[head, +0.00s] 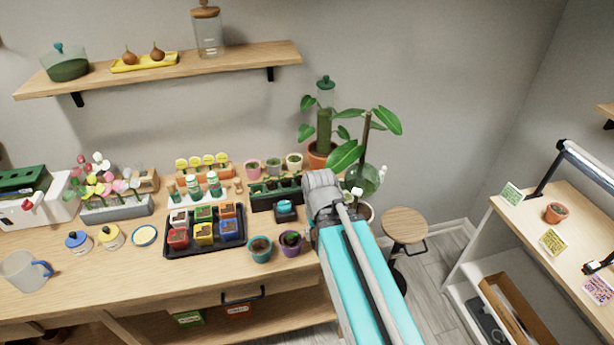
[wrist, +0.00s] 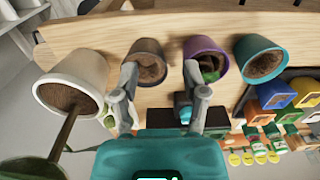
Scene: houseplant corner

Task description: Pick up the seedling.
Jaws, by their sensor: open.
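A small green plant, which looks like the seedling (head: 291,237), sits in a purple pot (head: 290,248) near the bench's front edge. In the wrist view, its green leaf (wrist: 210,73) shows inside the purple pot (wrist: 206,47), partly behind a finger. My gripper (wrist: 162,82) is open and empty. One fingertip overlaps the purple pot in the picture, and the other is beside a brown pot of soil (wrist: 148,64). I cannot tell how far the fingers are from the pots. In the head view my arm hides the gripper.
A teal pot (head: 260,248) stands left of the purple one, and a black tray (head: 205,251) of coloured pots lies further left. A white pot with a thick stem (wrist: 72,82) is beside my gripper. A shelf unit (head: 530,235) stands at the right.

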